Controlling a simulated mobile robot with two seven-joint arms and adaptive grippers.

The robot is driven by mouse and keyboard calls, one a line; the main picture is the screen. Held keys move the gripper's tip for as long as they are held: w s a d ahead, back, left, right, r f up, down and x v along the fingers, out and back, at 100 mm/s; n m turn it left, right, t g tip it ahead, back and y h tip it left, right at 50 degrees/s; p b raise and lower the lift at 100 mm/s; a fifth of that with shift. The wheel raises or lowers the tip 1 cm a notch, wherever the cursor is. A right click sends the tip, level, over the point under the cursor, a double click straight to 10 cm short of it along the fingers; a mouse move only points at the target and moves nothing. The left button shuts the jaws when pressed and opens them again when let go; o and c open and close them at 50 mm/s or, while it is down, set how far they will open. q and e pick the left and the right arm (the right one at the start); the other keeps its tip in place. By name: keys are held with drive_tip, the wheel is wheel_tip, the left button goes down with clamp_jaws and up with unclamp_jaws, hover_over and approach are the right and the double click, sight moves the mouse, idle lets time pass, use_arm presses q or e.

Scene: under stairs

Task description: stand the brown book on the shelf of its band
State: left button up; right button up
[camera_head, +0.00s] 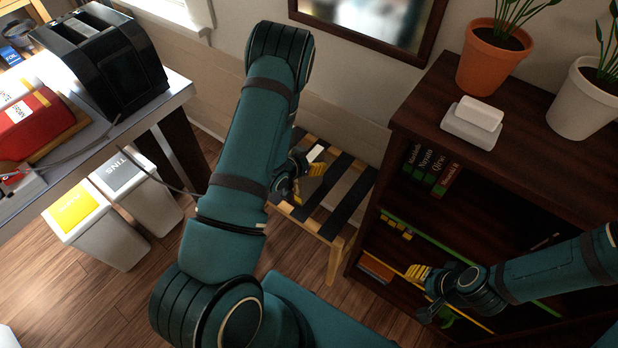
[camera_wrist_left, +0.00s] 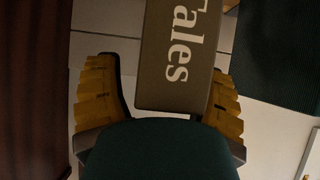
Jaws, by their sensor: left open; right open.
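A brown book (camera_wrist_left: 178,55) with "Tales" in pale letters lies between the two yellow fingers of my left gripper (camera_wrist_left: 160,72) in the left wrist view. Gaps show beside the book, and the fingers are open. In the head view my left gripper (camera_head: 308,178) is over the slatted rack (camera_head: 345,172), partly hidden by my arm; a small white patch there may be the book's end. The dark bookcase (camera_head: 408,128) stands at the right, with a green band (camera_head: 425,232) and a yellow band (camera_head: 385,254) on shelf edges. My right gripper (camera_head: 428,285) is open and empty before its lower shelves.
Several upright books (camera_head: 432,170) stand at the left of the upper shelf. Plant pots (camera_head: 492,60) and a white block (camera_head: 472,120) are on the bookcase top. A counter with a black toaster (camera_head: 105,60) and two bins (camera_head: 100,225) stand left. Wooden floor lies between.

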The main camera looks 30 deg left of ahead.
use_arm(q)
clamp_jaws()
drive_tip(key=shift+r, duration=0.1)
idle(0.3)
wheel_tip(320, 180, up, 10)
drive_tip(key=p, duration=0.2)
drive_tip(key=shift+p, duration=0.4)
drive_tip(key=d+r+n+y, duration=0.1)
drive_tip(key=d+r, duration=0.8)
drive_tip(key=d, duration=0.5)
drive_tip(key=shift+w, duration=0.15)
